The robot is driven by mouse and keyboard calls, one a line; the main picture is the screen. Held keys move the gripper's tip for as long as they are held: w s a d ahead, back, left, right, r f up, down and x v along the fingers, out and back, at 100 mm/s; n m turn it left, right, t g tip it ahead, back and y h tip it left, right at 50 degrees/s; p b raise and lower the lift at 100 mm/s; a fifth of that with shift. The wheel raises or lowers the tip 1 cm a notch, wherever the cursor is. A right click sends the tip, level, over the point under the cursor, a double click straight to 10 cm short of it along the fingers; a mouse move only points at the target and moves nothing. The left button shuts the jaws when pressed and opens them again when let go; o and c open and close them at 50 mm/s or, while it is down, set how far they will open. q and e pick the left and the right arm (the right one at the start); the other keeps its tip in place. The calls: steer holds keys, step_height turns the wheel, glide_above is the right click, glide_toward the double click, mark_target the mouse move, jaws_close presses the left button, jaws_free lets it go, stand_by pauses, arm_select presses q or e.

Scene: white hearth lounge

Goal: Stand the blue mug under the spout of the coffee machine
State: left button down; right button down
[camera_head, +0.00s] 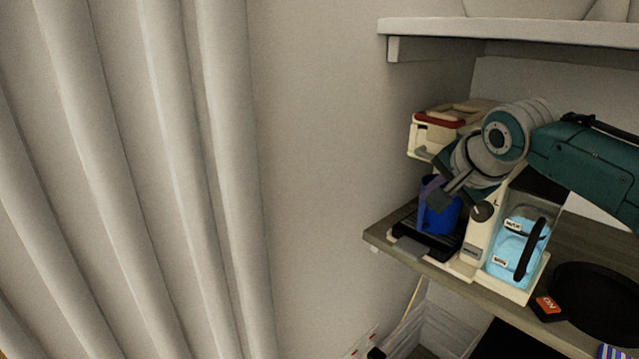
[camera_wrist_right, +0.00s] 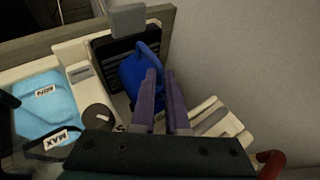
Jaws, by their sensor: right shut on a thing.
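The blue mug (camera_head: 437,218) is upright over the black drip tray (camera_head: 415,236) of the cream coffee machine (camera_head: 480,240), below its overhanging head. My right gripper (camera_head: 440,192) reaches in from the right and is shut on the mug. In the right wrist view the purple fingers of the gripper (camera_wrist_right: 162,76) meet the blue mug (camera_wrist_right: 132,72) at its handle side. The drip tray (camera_wrist_right: 108,50) shows beside and beyond it. I cannot tell whether the mug's base touches the tray. The spout is hidden by my arm. My left gripper is out of view.
The machine's blue water tank (camera_head: 515,250) stands right of the tray. A round black plate (camera_head: 595,300) with a red ON switch (camera_head: 548,305) lies further right on the counter. A white shelf (camera_head: 510,32) overhangs above. The counter ends close left, near the wall.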

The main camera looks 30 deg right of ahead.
stand_by(0.3)
steer(key=c, duration=0.8)
jaws_free()
steer(key=shift+f, duration=0.15)
steer(key=shift+c, duration=0.2)
steer(key=s+a+p, duration=0.3)
steer(key=a+p, duration=0.5)
steer(key=a, duration=0.4)
steer(key=shift+s+a, duration=0.25)
steer(key=shift+s, duration=0.05)
